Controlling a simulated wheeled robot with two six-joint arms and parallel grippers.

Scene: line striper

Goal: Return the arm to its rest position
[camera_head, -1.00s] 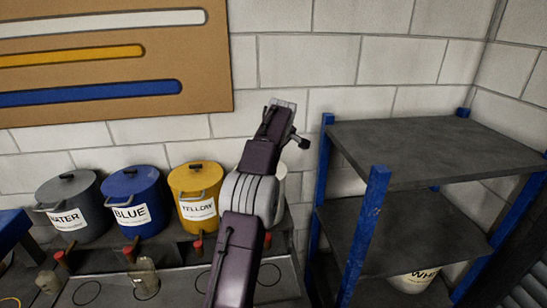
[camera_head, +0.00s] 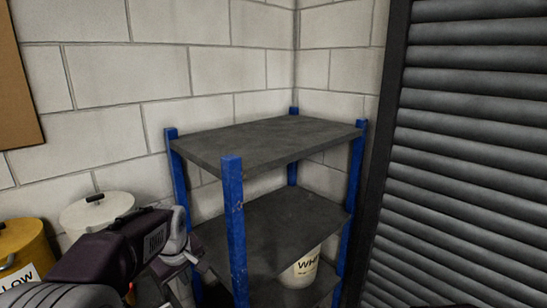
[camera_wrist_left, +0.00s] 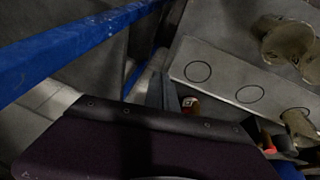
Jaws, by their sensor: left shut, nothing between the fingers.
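My left arm comes in from the lower left of the head view, dark purple with a grey wrist. My left gripper (camera_head: 183,284) points down beside the front left post of the shelf rack, low in the picture and partly cut off by the bottom edge. It is shut and empty. In the left wrist view, a dark purple part of my arm fills the bottom. My right gripper is in neither view.
A shelf rack (camera_head: 270,138) with blue posts stands in the corner; its top is bare. A white bucket (camera_head: 300,270) sits low in it. A white pot (camera_head: 97,212) and yellow pot (camera_head: 22,245) stand left. A grey shutter (camera_head: 470,150) is right.

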